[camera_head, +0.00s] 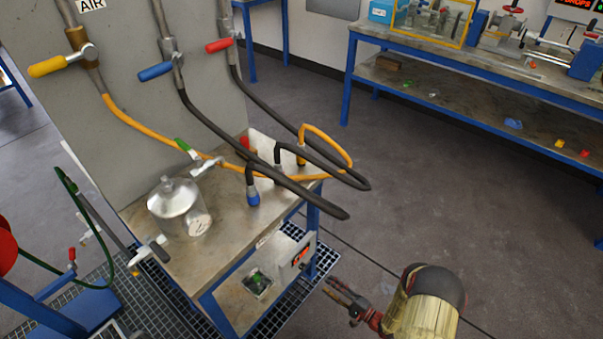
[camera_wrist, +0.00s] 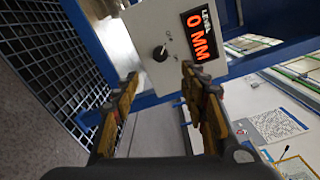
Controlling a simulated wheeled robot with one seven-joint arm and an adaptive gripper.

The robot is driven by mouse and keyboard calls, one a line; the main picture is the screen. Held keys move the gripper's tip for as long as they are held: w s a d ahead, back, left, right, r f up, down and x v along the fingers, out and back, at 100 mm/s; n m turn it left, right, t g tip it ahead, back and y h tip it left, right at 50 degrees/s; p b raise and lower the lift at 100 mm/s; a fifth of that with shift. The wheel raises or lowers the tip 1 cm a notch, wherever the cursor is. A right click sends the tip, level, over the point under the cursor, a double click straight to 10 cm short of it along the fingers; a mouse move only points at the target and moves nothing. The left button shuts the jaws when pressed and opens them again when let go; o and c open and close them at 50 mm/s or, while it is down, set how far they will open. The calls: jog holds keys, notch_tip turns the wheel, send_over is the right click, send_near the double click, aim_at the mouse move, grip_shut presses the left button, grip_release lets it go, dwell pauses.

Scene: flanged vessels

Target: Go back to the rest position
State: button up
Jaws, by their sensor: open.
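My gripper (camera_head: 345,298) is at the lower right in the head view, out over the floor to the right of the workbench (camera_head: 225,240). In the wrist view my gripper (camera_wrist: 158,85) shows two brown fingers spread apart with nothing between them. Past the fingertips is a white control box (camera_wrist: 155,35) with a black knob (camera_wrist: 160,53) and a red display reading "0 MM". The same box (camera_head: 300,254) is on the bench's right side in the head view, apart from my gripper.
A grey panel (camera_head: 130,100) with valves rises behind. Another bench (camera_head: 440,70) stands at the back right. Open floor (camera_head: 440,190) lies between.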

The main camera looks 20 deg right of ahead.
jog(key=s+a+f+m+g+y, duration=0.2)
jog(key=s+a+m+g, duration=0.15)
jog(key=s+a, duration=0.35)
jog(key=s+a+r+n+g+y, duration=0.1)
jog(key=s+r+n+g+y, duration=0.1)
jog(key=s+r+g, duration=0.25)
jog(key=d+r+n+g+h+p, duration=0.1)
jog(key=d+r+n+g+h, duration=0.2)
jog(key=r, duration=1.1)
jog(key=s+d+r+n+g+h+p, duration=0.1)
jog(key=d+r+n+g+h, duration=0.2)
jog(key=r, duration=1)
jog(key=d+r+n+g+h+p, duration=0.1)
jog(key=d+r+n+g+h, duration=0.2)
jog(key=r, duration=1.1)
jog(key=s+a+r+n+t+h+p, duration=0.1)
jog(key=s+a+r+n+t+h, duration=0.1)
jog(key=r, duration=0.9)
jog(key=s+a+r+n+t+h+p, duration=0.1)
jog(key=s+a+r+n+t, duration=0.1)
jog(key=r, duration=0.9)
jog(key=s+a+r+n+t+h+p, duration=0.2)
jog(key=s+a+r+n+t, duration=0.1)
jog(key=r, duration=0.9)
jog(key=shift+a+t+h, duration=0.3)
jog(key=shift+a+t, duration=0.2)
jog(key=shift+a, duration=0.2)
